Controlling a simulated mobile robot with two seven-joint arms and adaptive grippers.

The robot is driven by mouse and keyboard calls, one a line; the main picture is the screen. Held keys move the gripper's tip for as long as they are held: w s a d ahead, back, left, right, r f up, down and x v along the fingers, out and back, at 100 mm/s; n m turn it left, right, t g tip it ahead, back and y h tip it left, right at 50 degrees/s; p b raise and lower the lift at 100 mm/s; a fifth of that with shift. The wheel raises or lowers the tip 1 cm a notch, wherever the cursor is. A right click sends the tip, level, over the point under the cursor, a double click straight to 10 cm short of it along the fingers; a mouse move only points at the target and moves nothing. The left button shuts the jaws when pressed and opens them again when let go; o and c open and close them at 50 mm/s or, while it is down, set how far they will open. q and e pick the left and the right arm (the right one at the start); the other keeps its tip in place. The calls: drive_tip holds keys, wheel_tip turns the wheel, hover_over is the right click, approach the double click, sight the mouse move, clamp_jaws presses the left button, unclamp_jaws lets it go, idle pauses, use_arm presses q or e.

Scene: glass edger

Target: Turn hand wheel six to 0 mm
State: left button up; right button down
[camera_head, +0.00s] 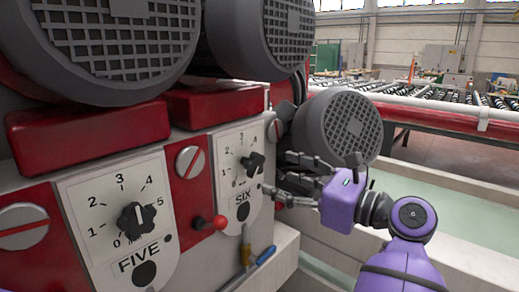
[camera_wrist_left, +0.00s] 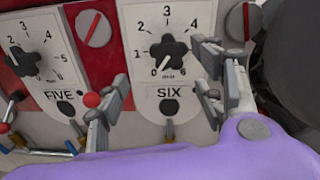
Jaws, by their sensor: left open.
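Hand wheel six (camera_head: 253,163) is a black lobed knob on a white dial plate marked SIX, with printed numbers around it. It also shows in the left wrist view (camera_wrist_left: 169,53), where a small white mark on its lower left lies near the 0. My left gripper (camera_head: 277,174) is in front of the SIX plate, just right of the wheel in the head view. Contact with the wheel is not visible. My right gripper is in neither view.
Hand wheel five (camera_head: 137,217) is on the plate to the left. A red-knobbed lever (camera_head: 219,222) sticks out between the plates. A blue-handled tool (camera_head: 265,256) is below SIX. Large grey motors (camera_head: 340,127) crowd above and to the right.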

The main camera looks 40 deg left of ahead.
sight(257, 167)
use_arm(q)
drive_tip(key=a+p, duration=0.1)
drive_tip(key=a, duration=0.2)
drive_tip(key=w+a+p, duration=0.1)
drive_tip(key=a, duration=0.2)
drive_tip(key=a+p, duration=0.2)
drive_tip(key=a, duration=0.1)
drive_tip(key=shift+w+a, duration=0.2)
drive_tip(key=shift+w, duration=0.1)
drive_tip(key=shift+f, duration=0.1)
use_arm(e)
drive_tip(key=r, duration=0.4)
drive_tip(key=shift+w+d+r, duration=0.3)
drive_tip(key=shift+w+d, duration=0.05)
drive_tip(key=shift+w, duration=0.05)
